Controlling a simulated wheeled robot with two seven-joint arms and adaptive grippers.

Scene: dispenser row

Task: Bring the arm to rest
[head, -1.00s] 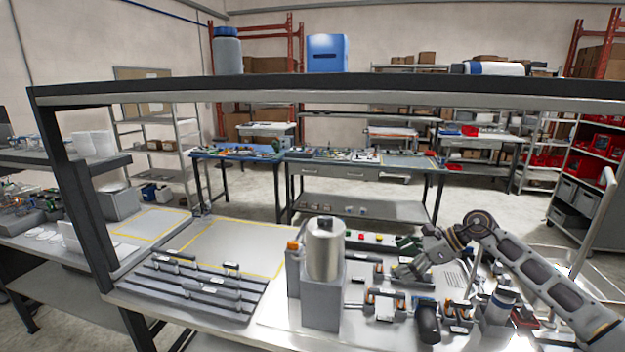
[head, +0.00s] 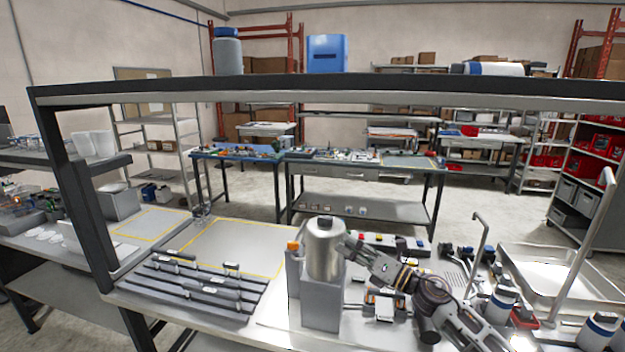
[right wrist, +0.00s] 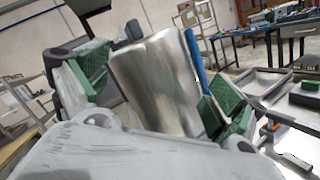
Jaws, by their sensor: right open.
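My right gripper (head: 352,250) is low over the bench, its fingertips close to the right side of a silver metal canister (head: 325,250). The canister stands upright on a grey block stand (head: 322,300). In the right wrist view the open green-padded fingers (right wrist: 150,100) lie on either side of the canister (right wrist: 158,82), with gaps between pads and metal; I cannot tell whether either pad touches it. My left gripper is not in view.
A dark rack of rails (head: 195,287) lies left of the stand. Fixtures and small parts crowd the bench to the right, with a metal tray (head: 545,270) at far right. An overhead shelf beam (head: 330,88) crosses above. The yellow-outlined mat (head: 235,245) is clear.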

